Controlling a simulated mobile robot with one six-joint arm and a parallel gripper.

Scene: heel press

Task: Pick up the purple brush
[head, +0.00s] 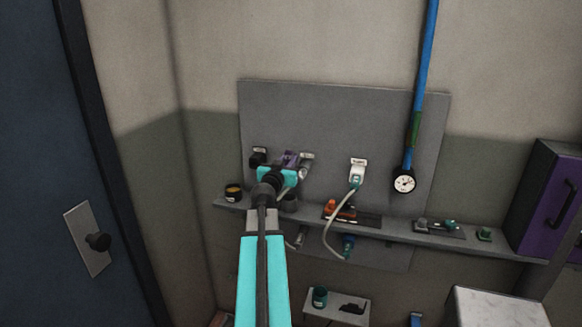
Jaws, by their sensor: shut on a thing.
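The purple brush (291,158) shows as a small purple piece just beyond my gripper, in front of the grey wall panel. My cyan-and-black gripper (285,167) is at the left part of the panel, above the shelf, and is shut on the brush. The gripper hides most of the brush, and its fingertips are hard to make out. I cannot tell whether the brush touches the panel or a holder.
A narrow grey shelf (395,233) runs below the panel (330,115), with a dark jar (233,193), an orange-and-black tool (343,211) and small green items. A white holder with a hanging hose (358,170) is right of my gripper. A purple cabinet (545,200) stands far right.

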